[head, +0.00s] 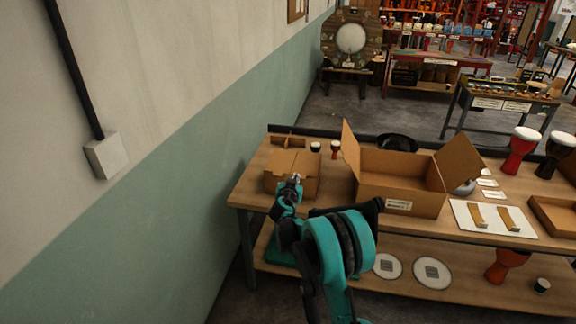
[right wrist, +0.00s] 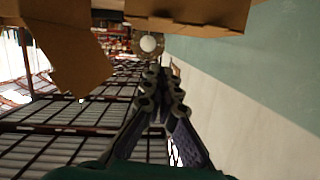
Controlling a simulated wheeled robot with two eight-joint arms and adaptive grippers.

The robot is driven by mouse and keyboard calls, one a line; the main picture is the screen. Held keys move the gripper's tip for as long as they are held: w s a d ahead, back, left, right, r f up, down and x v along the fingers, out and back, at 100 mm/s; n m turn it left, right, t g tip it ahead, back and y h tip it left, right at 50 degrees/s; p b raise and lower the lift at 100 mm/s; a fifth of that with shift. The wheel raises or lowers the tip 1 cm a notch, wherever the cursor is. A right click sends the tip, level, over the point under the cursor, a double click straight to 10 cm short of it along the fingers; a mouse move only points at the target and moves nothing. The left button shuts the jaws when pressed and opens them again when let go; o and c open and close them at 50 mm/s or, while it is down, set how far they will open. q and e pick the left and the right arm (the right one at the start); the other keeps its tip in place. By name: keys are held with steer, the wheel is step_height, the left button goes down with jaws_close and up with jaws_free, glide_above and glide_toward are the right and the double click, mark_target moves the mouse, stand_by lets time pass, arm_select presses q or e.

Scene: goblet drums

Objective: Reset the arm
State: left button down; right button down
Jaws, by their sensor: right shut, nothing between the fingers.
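My right arm (head: 335,240) reaches over the workbench in the head view, teal and black. My right gripper (head: 293,180) is at the near side of a small closed cardboard box (head: 306,166); I cannot tell whether it touches it. In the right wrist view the fingers of my right gripper (right wrist: 162,80) are together with nothing between them. Cardboard (right wrist: 185,12) shows at the top of that view. My left gripper is not in view.
An open cardboard box (head: 402,200) stands on the bench (head: 333,190). Two small drums are behind the closed box. A white sheet (head: 490,217) and red and black goblet drums (head: 521,150) are at right. A wall (head: 150,200) runs along the left.

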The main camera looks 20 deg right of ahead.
steer(key=s+a+r+n+g+y, duration=0.15)
steer(key=s+r, duration=0.35)
steer(key=s, duration=0.5)
steer(key=s+a+r+n+g+y, duration=0.1)
steer(key=s+a+r+g, duration=0.3)
steer(key=s, duration=0.7)
steer(key=s+a+f+n+y, duration=0.1)
steer(key=s+a+f, duration=0.1)
steer(key=s, duration=0.6)
steer(key=s+a+f+n+y, duration=0.2)
steer(key=s+a, duration=0.2)
steer(key=s, duration=0.5)
steer(key=s+a+f+n+y, duration=0.1)
steer(key=s+a+f+y, duration=0.1)
steer(key=s, duration=0.7)
steer(key=shift+s+a+n+g, duration=0.25)
steer(key=shift+a+n+g, duration=0.1)
steer(key=shift+a, duration=0.15)
